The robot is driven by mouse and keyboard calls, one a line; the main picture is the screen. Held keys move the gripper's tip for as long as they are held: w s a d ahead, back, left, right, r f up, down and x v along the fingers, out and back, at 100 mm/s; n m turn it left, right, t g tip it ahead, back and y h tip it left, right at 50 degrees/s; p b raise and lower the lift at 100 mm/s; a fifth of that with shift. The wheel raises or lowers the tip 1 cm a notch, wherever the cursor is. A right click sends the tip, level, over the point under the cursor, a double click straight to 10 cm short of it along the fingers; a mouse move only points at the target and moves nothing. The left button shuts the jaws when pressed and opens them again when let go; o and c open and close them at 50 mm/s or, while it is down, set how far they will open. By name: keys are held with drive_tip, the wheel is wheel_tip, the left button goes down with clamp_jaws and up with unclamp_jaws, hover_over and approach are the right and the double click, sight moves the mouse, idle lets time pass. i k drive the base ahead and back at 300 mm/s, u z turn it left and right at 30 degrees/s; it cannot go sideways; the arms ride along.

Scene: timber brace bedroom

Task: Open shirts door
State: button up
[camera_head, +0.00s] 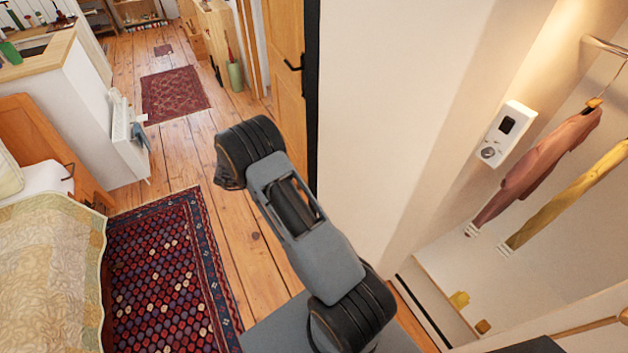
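Two shirts hang at the right in a pale recess, a dusty pink one (540,162) and a yellow one (575,195), under a metal rail (605,46). I see no door panel across the part of the recess in view. A wooden door (287,75) with a black lever handle stands at top centre, left of the pale wall; I cannot tell whether it belongs to the shirts. My arm's grey and black links rise in the middle, well left of the shirts. My gripper's fingers are not in view.
A white box with a dark window (507,132) is on the wall beside the shirts. A bed (45,275) and a patterned rug (165,280) are at left. Bare floorboards (212,148) run toward the back.

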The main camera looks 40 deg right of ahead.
sight(399, 94)
drive_tip(key=u, duration=0.65)
drive_tip(key=k, duration=0.9)
drive_tip(key=u, duration=0.75)
drive_tip(key=i, duration=1.5)
drive_tip(key=z, duration=0.8)
drive_tip(key=i, duration=1)
drive_tip(key=z, duration=1.65)
drive_tip(key=i, duration=0.5)
drive_tip(key=z, duration=0.4)
